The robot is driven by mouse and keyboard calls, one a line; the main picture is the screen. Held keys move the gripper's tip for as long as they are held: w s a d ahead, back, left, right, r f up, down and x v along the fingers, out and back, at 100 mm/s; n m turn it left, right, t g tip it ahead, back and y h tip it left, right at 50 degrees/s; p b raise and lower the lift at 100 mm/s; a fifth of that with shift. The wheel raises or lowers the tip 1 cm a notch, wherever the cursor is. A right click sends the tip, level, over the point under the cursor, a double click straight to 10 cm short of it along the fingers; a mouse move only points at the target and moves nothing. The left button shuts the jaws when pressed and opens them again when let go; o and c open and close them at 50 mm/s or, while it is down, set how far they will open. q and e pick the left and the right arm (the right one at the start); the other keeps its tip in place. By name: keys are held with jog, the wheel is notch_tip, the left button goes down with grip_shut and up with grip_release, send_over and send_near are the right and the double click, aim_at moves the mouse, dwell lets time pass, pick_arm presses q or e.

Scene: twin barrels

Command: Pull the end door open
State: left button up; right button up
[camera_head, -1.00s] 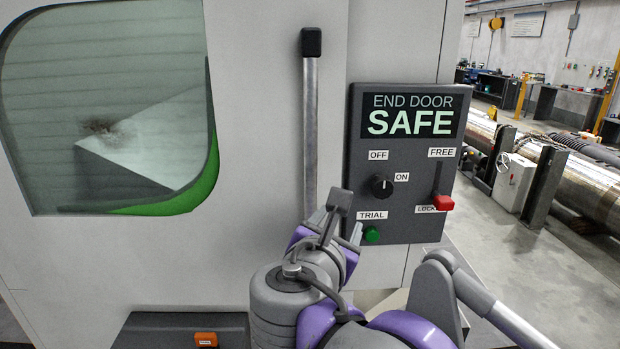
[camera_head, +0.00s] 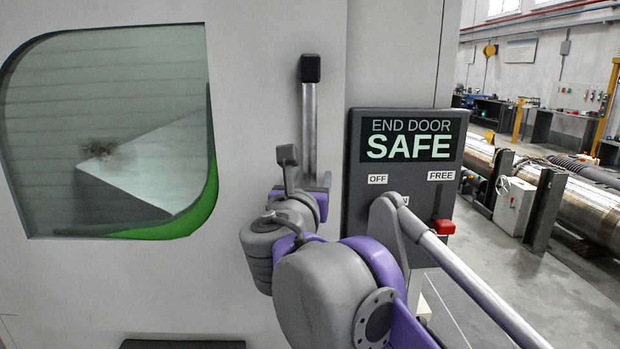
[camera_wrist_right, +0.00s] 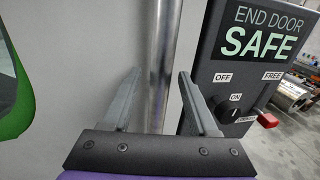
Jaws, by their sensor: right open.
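The end door (camera_head: 255,100) is a pale panel with a green-edged window, and it looks flush with the machine. A vertical metal bar handle (camera_head: 309,105) with a black top cap stands on it. My right gripper (camera_head: 308,182) is at the lower visible part of the handle. In the right wrist view, the handle (camera_wrist_right: 164,50) rises between the two open fingers of my right gripper (camera_wrist_right: 160,85), with gaps visible on both sides. My arm hides the handle's lower end in the head view. My left gripper is not in view.
A dark control panel (camera_head: 361,215) reading "END DOOR SAFE" stands close right of the handle. Its red lever knob (camera_head: 443,227) is low, beside the LOCK label in the wrist view (camera_wrist_right: 268,120). The knob dial (camera_wrist_right: 229,110) sits near ON. Floor and pipes lie at right.

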jog(key=shift+w, duration=0.2)
grip_shut()
dwell(1.4)
